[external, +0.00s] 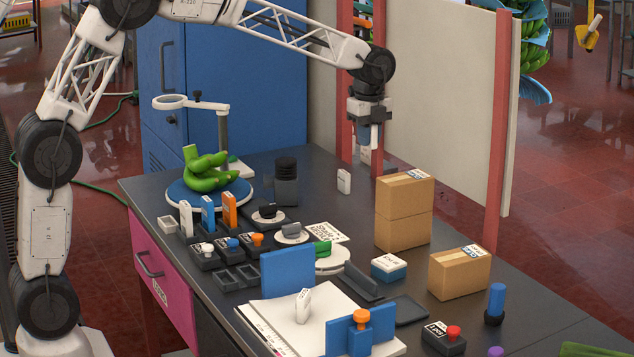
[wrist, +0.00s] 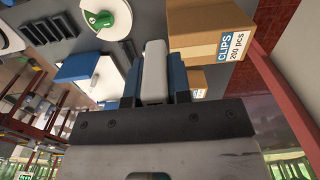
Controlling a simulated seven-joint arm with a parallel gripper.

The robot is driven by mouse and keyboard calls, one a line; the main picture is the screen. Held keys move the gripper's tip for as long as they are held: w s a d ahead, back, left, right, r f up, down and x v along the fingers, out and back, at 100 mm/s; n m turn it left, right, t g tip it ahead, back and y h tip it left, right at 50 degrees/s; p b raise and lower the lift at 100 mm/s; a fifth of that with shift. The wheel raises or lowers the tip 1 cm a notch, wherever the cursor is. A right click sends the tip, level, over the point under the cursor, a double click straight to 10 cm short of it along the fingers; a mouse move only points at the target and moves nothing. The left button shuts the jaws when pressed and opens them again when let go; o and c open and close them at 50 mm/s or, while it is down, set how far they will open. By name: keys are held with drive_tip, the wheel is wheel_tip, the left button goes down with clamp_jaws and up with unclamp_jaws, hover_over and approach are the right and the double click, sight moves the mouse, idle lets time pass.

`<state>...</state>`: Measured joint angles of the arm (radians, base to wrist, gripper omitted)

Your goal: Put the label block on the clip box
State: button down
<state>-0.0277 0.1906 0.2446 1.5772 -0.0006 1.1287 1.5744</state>
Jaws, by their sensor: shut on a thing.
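My gripper (external: 371,138) is shut on a pale block, the label block (wrist: 155,72). In the wrist view the block stands between the two blue-sided fingers. In the external view my gripper is high above the far end of the table, left of and above the stacked boxes. The clip box (wrist: 209,30) is a brown carton marked "CLIPS 200 pcs". It appears to be the upper of two stacked cartons (external: 405,192) in the external view. Its top is clear apart from a label. The held block is apart from it.
Another carton (external: 459,274) stands nearer the front right. A small white block (external: 344,181) stands left of the stack. A cream panel with red posts (external: 497,130) rises behind the cartons. Blue boards (external: 288,271) and a blue-and-white box (external: 389,267) stand in front.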

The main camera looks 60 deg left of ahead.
hover_over(389, 261)
wheel_tip(389, 261, down, 11)
drive_tip(key=shift+a+f, duration=0.1)
idle(0.4)
drive_tip(key=shift+f, duration=3.1)
drive_tip(key=shift+f, duration=0.1)
drive_tip(key=shift+f, duration=1.8)
drive_tip(key=shift+f, duration=0.1)
drive_tip(key=c, duration=1.1)
unclamp_jaws()
